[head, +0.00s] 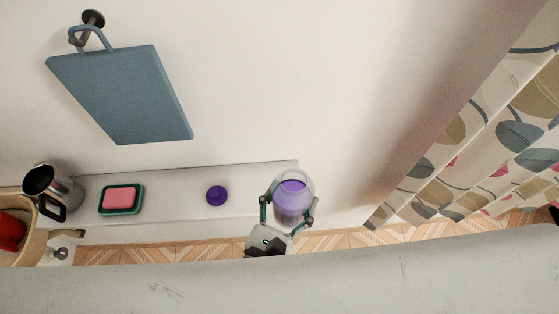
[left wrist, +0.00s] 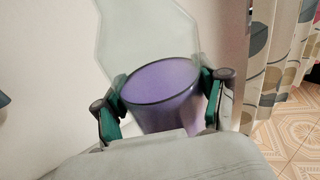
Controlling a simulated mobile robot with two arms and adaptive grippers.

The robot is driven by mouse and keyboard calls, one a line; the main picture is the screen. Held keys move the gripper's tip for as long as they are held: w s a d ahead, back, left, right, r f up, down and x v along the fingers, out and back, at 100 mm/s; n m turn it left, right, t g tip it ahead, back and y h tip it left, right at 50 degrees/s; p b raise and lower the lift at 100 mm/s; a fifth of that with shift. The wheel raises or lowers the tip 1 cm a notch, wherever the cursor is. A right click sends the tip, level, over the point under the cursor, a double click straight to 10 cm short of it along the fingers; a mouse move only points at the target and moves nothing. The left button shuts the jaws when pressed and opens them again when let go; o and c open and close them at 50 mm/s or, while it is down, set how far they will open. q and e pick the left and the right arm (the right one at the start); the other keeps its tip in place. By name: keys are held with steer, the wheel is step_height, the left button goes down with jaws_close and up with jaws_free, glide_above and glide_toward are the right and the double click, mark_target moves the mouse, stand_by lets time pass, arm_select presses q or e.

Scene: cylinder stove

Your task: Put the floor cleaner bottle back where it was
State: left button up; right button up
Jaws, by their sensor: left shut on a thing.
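The floor cleaner bottle (head: 292,192), clear with purple liquid inside, is between the fingers of my left gripper (head: 288,206) at the right end of the white ledge. In the left wrist view the bottle (left wrist: 165,100) shows its purple lower part and pale clear upper part. My left gripper (left wrist: 163,98) is shut on it, with one green-padded finger on each side. The bottle's base is hidden, so I cannot tell whether it touches the ledge. My right gripper is not in view.
The white ledge (head: 180,182) holds a small round purple thing (head: 217,195), a pink sponge in a green dish (head: 121,198) and a metal pot (head: 50,190). A blue board (head: 120,95) hangs above. A patterned curtain (head: 470,130) hangs at right. Ledge between dish and purple thing is clear.

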arm_select(q)
steer(key=shift+w+a+f, duration=0.1)
steer(key=shift+w+f, duration=0.1)
steer(key=shift+w, duration=0.3)
steer(key=shift+w+f, duration=0.15)
steer(key=shift+w, duration=0.35)
steer(key=w+a+f+b, duration=0.1)
steer(key=w+f, duration=0.1)
steer(key=f, duration=0.1)
steer(key=w+a+f+b, duration=0.2)
steer(key=w+f, duration=0.1)
steer(key=w+a+f+b, duration=0.1)
steer(key=w+f, duration=0.2)
steer(key=shift+a+b, duration=0.3)
steer(key=shift+w+f, duration=0.15)
steer(key=shift+f, duration=0.25)
steer(key=shift+w, duration=0.1)
